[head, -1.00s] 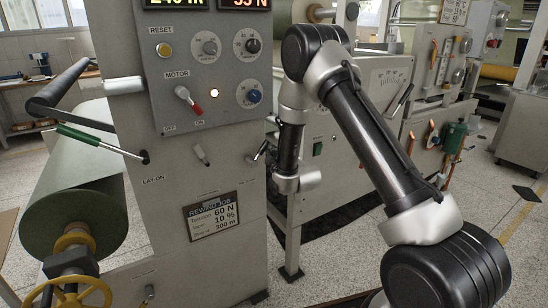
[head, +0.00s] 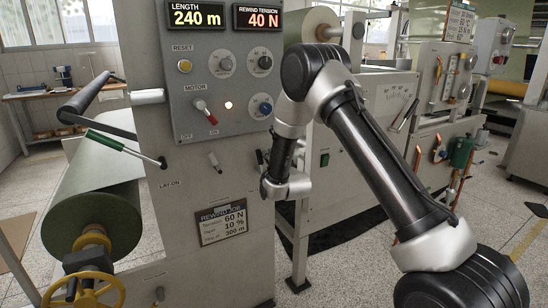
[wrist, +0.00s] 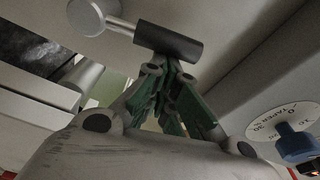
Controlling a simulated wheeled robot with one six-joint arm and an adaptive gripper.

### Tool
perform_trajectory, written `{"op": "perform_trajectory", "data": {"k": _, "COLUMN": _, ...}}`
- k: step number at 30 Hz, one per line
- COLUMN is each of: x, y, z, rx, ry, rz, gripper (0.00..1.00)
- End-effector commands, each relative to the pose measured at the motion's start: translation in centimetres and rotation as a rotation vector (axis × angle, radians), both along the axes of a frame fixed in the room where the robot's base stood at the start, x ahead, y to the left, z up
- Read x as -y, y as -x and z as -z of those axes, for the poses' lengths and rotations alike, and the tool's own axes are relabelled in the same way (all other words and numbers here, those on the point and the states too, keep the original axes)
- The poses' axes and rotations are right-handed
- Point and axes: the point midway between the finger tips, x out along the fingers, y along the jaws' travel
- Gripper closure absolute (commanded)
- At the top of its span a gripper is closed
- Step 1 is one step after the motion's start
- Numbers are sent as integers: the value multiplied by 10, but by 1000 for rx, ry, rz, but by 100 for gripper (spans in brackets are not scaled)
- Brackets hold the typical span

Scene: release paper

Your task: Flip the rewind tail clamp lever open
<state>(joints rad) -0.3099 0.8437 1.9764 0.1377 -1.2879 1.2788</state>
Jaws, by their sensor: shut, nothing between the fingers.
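A lever with a dark cylindrical grip (wrist: 168,42) and a metal rod to a round silver hub crosses the top of the wrist view. It appears to be the small lever (head: 261,157) near the right edge of the grey panel in the head view; I take it as the clamp lever, but no label is readable. My gripper (wrist: 170,68) is shut and empty, its green-sided fingers together. The fingertips are right at the grip's lower side; whether they touch it I cannot tell. In the head view my wrist hides the fingers.
A rewind notice (head: 221,222) is below. A green-handled lever (head: 110,143) and the roll (head: 92,212) stand left.

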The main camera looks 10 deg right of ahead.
Motion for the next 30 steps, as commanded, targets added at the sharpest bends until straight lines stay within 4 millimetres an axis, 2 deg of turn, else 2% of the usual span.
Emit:
{"op": "perform_trajectory", "data": {"k": 6, "x": -17, "y": 6, "z": -1, "rx": 61, "ry": 190, "rz": -4, "gripper": 100}}
{"op": "perform_trajectory", "data": {"k": 16, "x": -35, "y": 12, "z": 1, "rx": 135, "ry": 423, "rz": -2, "gripper": 100}}
{"op": "perform_trajectory", "data": {"k": 30, "x": -46, "y": 15, "z": 4, "rx": 138, "ry": 429, "rz": -3, "gripper": 100}}
